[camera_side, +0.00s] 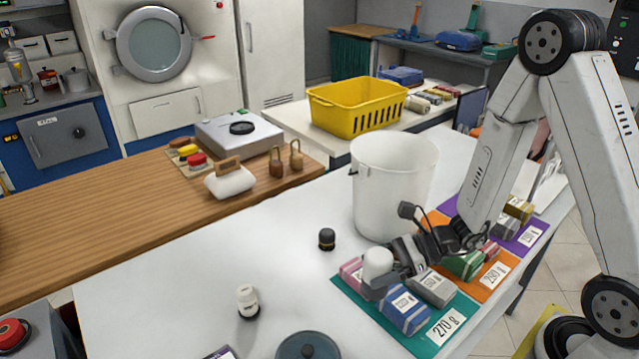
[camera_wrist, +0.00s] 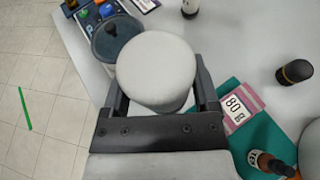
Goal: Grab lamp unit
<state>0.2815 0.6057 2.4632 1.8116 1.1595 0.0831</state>
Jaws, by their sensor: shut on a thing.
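In the wrist view the lamp unit (camera_wrist: 155,68) sits between the two dark fingers of my gripper (camera_wrist: 160,95), one on each side.
Labelled packs, including a blue striped one (camera_side: 404,312), lie on the teal mat. An orange mat (camera_side: 487,290) adjoins it. A white bucket (camera_side: 393,175) stands behind.

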